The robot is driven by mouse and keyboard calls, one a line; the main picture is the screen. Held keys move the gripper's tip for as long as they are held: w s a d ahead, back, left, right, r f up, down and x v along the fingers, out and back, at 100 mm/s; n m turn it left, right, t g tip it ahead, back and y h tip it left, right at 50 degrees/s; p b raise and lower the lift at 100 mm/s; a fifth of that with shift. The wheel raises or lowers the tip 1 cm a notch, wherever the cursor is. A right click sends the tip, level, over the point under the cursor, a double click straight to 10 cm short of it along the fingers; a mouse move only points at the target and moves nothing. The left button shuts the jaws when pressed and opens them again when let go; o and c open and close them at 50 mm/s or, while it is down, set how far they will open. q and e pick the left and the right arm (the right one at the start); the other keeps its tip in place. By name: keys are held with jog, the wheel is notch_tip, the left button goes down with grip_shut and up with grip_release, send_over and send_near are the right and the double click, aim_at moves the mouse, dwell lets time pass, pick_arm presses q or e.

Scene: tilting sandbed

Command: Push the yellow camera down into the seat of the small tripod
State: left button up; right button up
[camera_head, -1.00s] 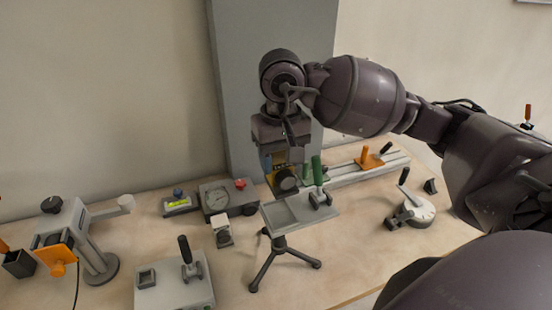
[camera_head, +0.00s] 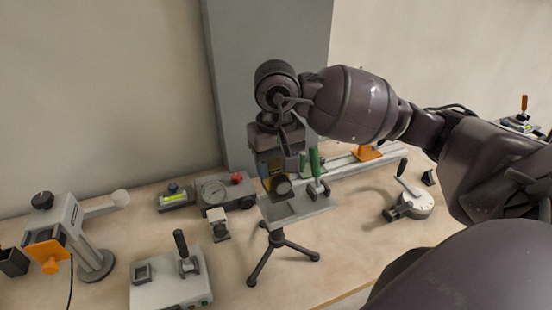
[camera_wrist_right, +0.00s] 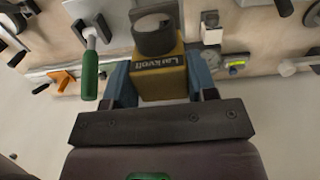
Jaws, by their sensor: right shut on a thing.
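In the right wrist view the camera body (camera_wrist_right: 160,80) sits between the two blue fingers of the gripper (camera_wrist_right: 160,72). I cannot tell whether the camera touches the seat. My left gripper is out of view.
A gauge box (camera_head: 213,192) and a small white block (camera_head: 219,228) stand left of the tripod. A grey box with a black lever (camera_head: 170,284) is at the front left. A grey rail (camera_head: 350,164) runs behind.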

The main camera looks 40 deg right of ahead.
jog(key=shift+f, duration=1.4)
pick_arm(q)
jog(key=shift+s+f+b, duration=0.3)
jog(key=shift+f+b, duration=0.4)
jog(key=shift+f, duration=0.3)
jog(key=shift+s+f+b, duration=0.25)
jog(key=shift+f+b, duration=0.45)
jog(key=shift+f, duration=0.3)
pick_arm(e)
jog(key=shift+f, duration=1.2)
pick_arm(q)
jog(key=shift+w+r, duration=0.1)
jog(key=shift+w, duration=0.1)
pick_arm(e)
jog(key=o, duration=1.3)
notch_tip(320, 180, up, 10)
jog(key=shift+r, duration=0.1)
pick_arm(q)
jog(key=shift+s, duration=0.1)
pick_arm(e)
jog(key=shift+r, duration=0.35)
